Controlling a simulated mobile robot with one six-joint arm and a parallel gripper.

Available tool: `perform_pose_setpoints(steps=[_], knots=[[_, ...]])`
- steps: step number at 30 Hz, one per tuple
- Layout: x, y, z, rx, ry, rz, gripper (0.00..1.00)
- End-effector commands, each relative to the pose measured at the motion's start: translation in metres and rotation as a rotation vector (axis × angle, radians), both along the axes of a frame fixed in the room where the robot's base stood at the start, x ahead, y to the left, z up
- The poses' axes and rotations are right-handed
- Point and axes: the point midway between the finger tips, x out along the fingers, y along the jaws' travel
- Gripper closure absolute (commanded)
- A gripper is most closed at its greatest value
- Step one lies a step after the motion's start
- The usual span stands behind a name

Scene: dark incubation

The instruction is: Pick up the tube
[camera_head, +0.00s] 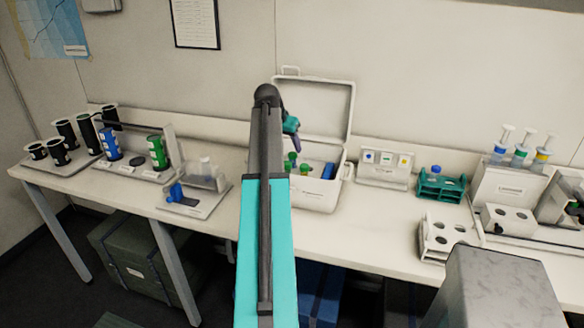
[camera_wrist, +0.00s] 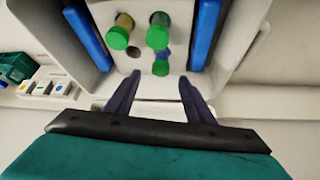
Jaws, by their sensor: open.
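Three green-capped tubes stand in the open white box: the left one (camera_wrist: 118,38), the right one (camera_wrist: 158,38) and the one nearest my fingers (camera_wrist: 161,68) in the wrist view. The left tube has a yellowish body; the others' bodies are mostly hidden. The green caps also show in the head view (camera_head: 305,168). My gripper (camera_wrist: 160,76) is open and empty, with its dark fingers apart and pointing at the tubes. In the head view my gripper (camera_head: 297,145) hangs just above the caps. The nearest cap appears between the finger lines, just beyond the tips.
The white box (camera_head: 318,193) has its lid (camera_head: 318,108) raised behind it. Blue packs (camera_wrist: 88,38) line its two sides. A teal rack (camera_head: 441,187) and a white holed rack (camera_head: 440,240) stand to the right. Bottles and a stand are on the left.

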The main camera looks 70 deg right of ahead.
Motion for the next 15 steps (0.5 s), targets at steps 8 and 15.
perform_pose_setpoints(steps=[8, 15], knots=[[-0.001, -0.010, -0.017, 0.000, 0.000, 0.000, 0.51], [-0.001, -0.010, -0.019, 0.000, 0.000, 0.001, 0.51]])
